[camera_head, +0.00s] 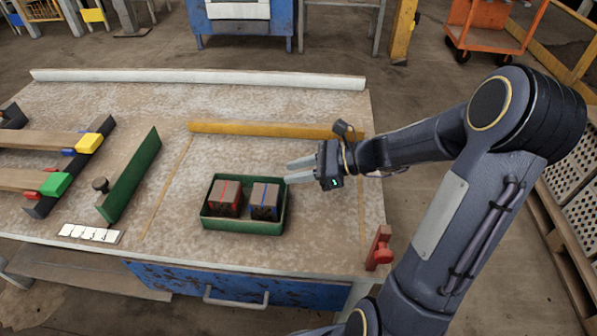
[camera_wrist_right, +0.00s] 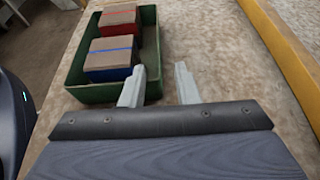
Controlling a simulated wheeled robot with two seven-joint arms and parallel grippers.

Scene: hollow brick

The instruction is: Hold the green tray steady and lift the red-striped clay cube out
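The green tray (camera_head: 242,226) lies on the table in front of me and holds two brown clay cubes. The red-striped cube (camera_head: 226,196) is in its left part; the blue-striped cube (camera_head: 264,201) is in its right part. In the right wrist view the tray (camera_wrist_right: 72,68) shows at the upper left, with the red-striped cube (camera_wrist_right: 118,22) beyond the blue-striped cube (camera_wrist_right: 110,58). My right gripper (camera_head: 288,171) is open and empty, its fingers close to the tray's right side. It also shows in the wrist view (camera_wrist_right: 160,82). My left gripper is not in view.
A yellow strip (camera_head: 260,129) lies behind the tray. A green panel with a dark knob (camera_head: 130,175) stands left of the tray, near a rack with coloured blocks (camera_head: 70,165). A red clamp-like part (camera_head: 380,248) is at the table's front right edge. Table around the tray is clear.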

